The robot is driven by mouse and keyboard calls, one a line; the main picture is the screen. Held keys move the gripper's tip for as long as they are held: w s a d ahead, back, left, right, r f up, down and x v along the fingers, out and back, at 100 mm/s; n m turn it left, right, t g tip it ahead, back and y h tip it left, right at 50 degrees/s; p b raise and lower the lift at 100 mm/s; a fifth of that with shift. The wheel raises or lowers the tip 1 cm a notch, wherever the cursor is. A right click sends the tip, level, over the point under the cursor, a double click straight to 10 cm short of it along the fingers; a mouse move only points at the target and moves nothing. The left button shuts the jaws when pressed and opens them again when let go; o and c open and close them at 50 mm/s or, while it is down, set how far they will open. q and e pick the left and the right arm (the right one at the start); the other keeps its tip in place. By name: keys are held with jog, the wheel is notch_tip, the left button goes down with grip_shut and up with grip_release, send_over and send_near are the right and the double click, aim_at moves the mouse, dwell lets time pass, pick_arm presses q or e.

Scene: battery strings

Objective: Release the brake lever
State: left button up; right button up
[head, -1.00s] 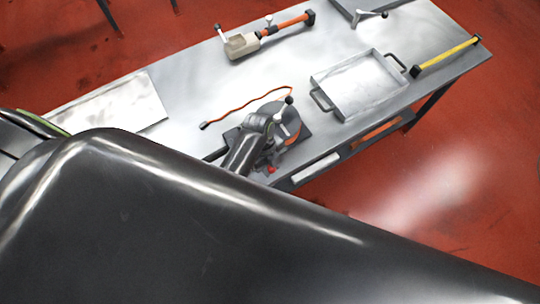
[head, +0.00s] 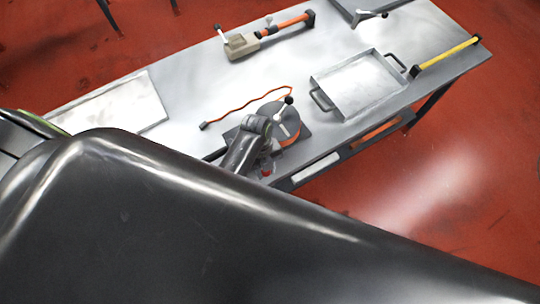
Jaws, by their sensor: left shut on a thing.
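A round grey drum with an orange edge (head: 291,131) sits on a dark base plate at the table's near edge, with a pale crank ending in a black knob (head: 289,100). A small red tip (head: 266,174), which looks like the end of the brake lever, shows at the drum's near side. My left gripper (head: 266,164) is at this lever, shut on it; its fingers and most of the lever are largely hidden by my own wrist. My right gripper is not in view.
An orange cord (head: 240,106) lies behind the drum. A metal tray with dark handles (head: 347,111) stands to the right, with a yellow bar (head: 446,55) beyond it. A beige tool with an orange handle (head: 240,46) lies at the back. A pale panel (head: 110,108) lies at left.

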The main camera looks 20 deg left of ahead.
pick_arm(q)
jog(key=shift+s+a+m, duration=0.2)
jog(key=shift+s+m, duration=0.1)
jog(key=shift+m, duration=0.3)
jog(key=shift+a, duration=0.1)
jog(key=shift+s+a+m, duration=0.25)
jog(key=shift+m, duration=0.35)
jog(key=o, duration=0.9)
jog(key=shift+r, duration=3.55)
